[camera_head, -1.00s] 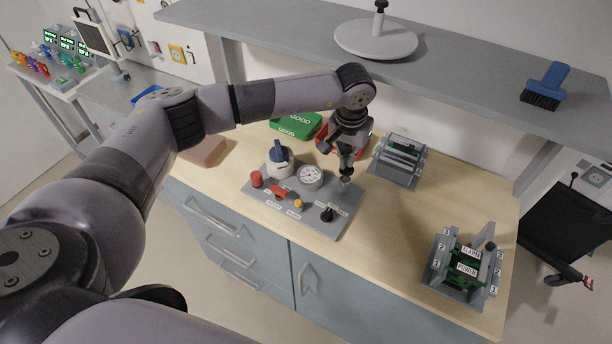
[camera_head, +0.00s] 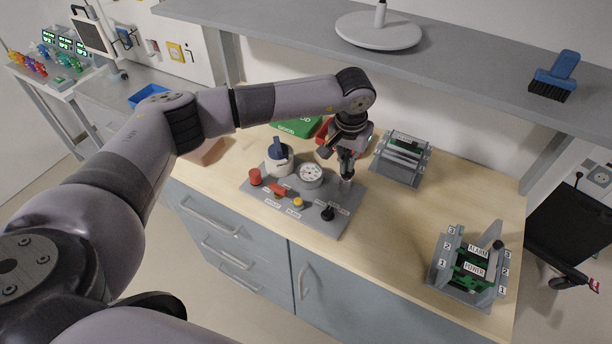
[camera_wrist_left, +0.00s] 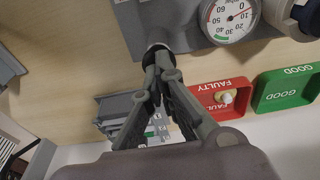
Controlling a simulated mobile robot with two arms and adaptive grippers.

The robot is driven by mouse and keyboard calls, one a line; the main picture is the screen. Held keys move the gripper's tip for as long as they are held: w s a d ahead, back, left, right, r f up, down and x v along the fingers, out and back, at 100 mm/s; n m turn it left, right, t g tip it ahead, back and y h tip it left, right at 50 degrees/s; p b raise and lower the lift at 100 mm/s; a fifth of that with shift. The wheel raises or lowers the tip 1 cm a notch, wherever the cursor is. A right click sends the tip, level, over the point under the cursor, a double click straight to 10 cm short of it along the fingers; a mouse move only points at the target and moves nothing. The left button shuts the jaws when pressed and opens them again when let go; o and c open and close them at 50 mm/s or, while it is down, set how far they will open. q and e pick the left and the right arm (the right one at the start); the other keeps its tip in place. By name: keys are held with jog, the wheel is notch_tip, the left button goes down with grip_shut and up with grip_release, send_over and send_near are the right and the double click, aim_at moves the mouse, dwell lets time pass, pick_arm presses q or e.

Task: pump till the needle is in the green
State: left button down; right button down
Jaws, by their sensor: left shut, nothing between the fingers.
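A grey pump panel (camera_head: 318,217) lies on the wooden bench, with a round white gauge (camera_head: 311,175) on it. In the left wrist view the gauge (camera_wrist_left: 230,17) appears upside down, with red and green arcs; its needle looks to point near 10, away from the green arc. My left gripper (camera_head: 346,178) is shut and empty, pointing down at the panel's right end. In the left wrist view its fingertips (camera_wrist_left: 157,50) are over a small dark round part at the panel's edge; whether they touch it I cannot tell. My right gripper is not in view.
On the panel are a blue-topped white part (camera_head: 279,160), a red button (camera_head: 255,177), a yellow button (camera_head: 298,203) and a black knob (camera_head: 327,213). Green (camera_wrist_left: 286,87) and red (camera_wrist_left: 222,99) trays and a grey rack (camera_head: 402,158) stand behind. A shelf (camera_head: 280,30) overhangs.

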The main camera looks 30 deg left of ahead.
pick_arm(q)
jog(key=shift+f+b, duration=0.4)
jog(key=shift+f, duration=0.2)
jog(key=shift+r+p, duration=0.7)
jog(key=shift+r, duration=0.8)
jog(key=shift+f, duration=0.15)
jog(key=shift+f+b, duration=1.3)
jog(key=shift+b, duration=0.35)
jog(key=shift+r+p, duration=0.7)
jog(key=shift+r, duration=0.75)
jog(key=shift+f, duration=0.1)
